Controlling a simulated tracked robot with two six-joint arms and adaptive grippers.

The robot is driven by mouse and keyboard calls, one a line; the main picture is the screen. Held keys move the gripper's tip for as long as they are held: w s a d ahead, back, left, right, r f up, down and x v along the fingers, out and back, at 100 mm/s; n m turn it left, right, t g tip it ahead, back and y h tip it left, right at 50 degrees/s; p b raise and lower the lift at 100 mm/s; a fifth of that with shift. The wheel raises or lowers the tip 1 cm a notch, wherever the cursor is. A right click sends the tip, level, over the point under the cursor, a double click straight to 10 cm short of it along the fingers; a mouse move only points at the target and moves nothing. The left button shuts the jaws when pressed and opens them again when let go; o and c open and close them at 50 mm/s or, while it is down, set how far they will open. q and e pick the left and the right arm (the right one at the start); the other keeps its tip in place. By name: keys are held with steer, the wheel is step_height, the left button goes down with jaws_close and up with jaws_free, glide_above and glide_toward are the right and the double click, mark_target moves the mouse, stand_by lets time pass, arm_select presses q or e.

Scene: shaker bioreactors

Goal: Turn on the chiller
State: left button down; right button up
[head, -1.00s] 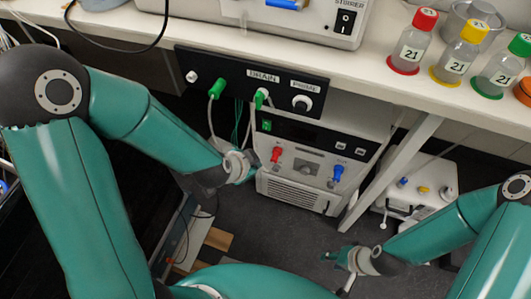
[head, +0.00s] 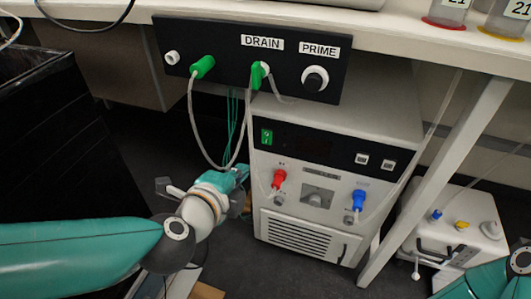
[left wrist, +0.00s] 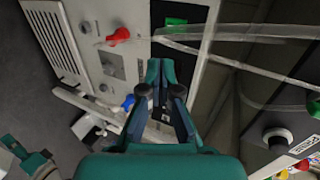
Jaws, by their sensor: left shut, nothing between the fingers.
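The chiller (head: 335,175) is a pale grey box under the bench, with a dark strip across the top of its front. A green rocker switch (head: 267,136) sits at the left end of this strip. The switch also shows in the left wrist view (left wrist: 175,24), just beyond the fingertips. My left gripper (head: 240,172) is at the chiller's left front edge, below the switch. Its fingers (left wrist: 161,68) are shut and empty. I cannot tell whether they touch the chiller. A teal part, apparently of my right gripper (left wrist: 32,156), shows small in the left wrist view.
Red (head: 278,180) and blue (head: 357,201) valves stick out of the chiller front. Hoses hang from the DRAIN/PRIME panel (head: 225,68) near my left gripper. A white table leg (head: 435,180) and a small white unit (head: 455,228) stand to the right.

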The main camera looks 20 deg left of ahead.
arm_select(q)
steer(key=shift+w, duration=0.1)
steer(key=p, duration=1.3)
glide_toward(267, 144)
steer(key=shift+b+x, duration=1.1)
steer(key=shift+x, duration=2.3)
